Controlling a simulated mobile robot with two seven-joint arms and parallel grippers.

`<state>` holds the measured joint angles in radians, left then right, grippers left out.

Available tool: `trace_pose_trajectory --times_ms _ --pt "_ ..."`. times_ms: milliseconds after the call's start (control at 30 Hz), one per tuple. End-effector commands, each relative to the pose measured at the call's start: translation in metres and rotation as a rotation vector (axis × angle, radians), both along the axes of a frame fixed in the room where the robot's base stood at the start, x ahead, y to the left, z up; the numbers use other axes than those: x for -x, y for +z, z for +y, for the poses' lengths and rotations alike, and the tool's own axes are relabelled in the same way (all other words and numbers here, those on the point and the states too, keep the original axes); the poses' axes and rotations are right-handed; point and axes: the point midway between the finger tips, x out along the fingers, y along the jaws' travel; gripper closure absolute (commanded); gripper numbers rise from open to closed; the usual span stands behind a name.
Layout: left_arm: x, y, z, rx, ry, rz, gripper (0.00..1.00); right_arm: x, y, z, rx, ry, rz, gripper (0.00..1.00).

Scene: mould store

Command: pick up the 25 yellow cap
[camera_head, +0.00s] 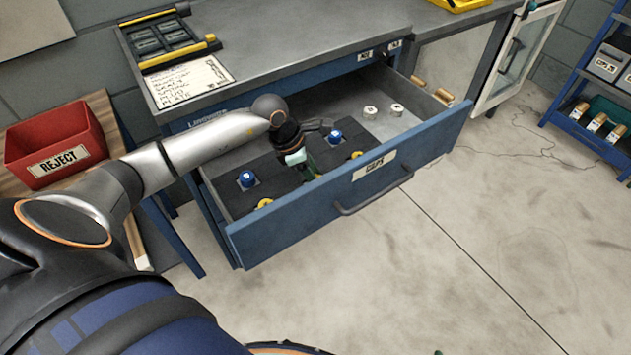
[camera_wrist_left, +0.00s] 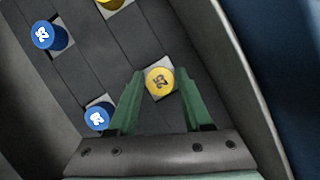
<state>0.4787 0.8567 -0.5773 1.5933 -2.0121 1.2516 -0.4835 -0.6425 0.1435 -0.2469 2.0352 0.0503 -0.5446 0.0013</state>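In the left wrist view, a round yellow cap (camera_wrist_left: 160,83) with a dark number that looks like 25 sits in a pale square of the dark insert. My left gripper (camera_wrist_left: 160,73) is open, with its green fingers on either side of this cap. In the head view my left gripper (camera_head: 306,168) points down into the open drawer and hides part of the insert. Yellow caps (camera_head: 265,204) and (camera_head: 356,155) show near the drawer front there; I cannot tell which one is between the fingers. My right gripper is not in view.
Blue caps (camera_wrist_left: 43,35) and (camera_wrist_left: 97,118) sit in the insert, and another yellow cap (camera_wrist_left: 110,3) is at the top edge. The drawer front (camera_head: 350,180) stands close beside the gripper. A red reject bin (camera_head: 85,140) stands left.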

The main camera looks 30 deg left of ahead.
Motion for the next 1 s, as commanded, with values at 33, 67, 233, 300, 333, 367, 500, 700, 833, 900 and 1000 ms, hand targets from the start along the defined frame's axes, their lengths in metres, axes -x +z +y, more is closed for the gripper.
trace_pose_trajectory --times_ms 33,67,233,300,333,367,500,700,833,900,1000 --pt "0.0 0.0 0.0 0.0 0.0 0.0 0.57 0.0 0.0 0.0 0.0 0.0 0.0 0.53" --pt "0.0 0.0 0.0 0.0 0.0 0.0 0.61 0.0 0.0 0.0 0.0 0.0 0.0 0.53" --pt "0.0 0.0 0.0 0.0 0.0 0.0 0.8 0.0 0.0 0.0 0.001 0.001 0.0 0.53" --pt "0.0 0.0 0.0 0.0 0.0 0.0 0.88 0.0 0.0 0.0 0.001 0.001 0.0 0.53" --pt "0.0 0.0 0.0 0.0 0.0 0.0 0.91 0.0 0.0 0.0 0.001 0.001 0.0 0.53" --pt "0.0 0.0 0.0 0.0 0.0 0.0 0.94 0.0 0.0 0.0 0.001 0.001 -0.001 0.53" --pt "0.0 0.0 0.0 0.0 0.0 0.0 1.0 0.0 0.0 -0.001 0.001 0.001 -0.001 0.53" --pt "0.0 0.001 0.0 -0.001 0.0 -0.001 1.0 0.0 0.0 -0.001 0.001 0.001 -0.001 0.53" --pt "-0.001 0.011 0.0 -0.001 0.0 -0.002 1.0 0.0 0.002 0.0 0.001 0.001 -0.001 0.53" --pt "-0.001 0.023 0.001 -0.001 0.0 -0.003 1.0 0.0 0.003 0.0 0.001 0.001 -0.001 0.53" --pt "-0.001 0.044 0.001 -0.002 -0.001 -0.005 1.0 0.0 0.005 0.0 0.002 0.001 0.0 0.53"
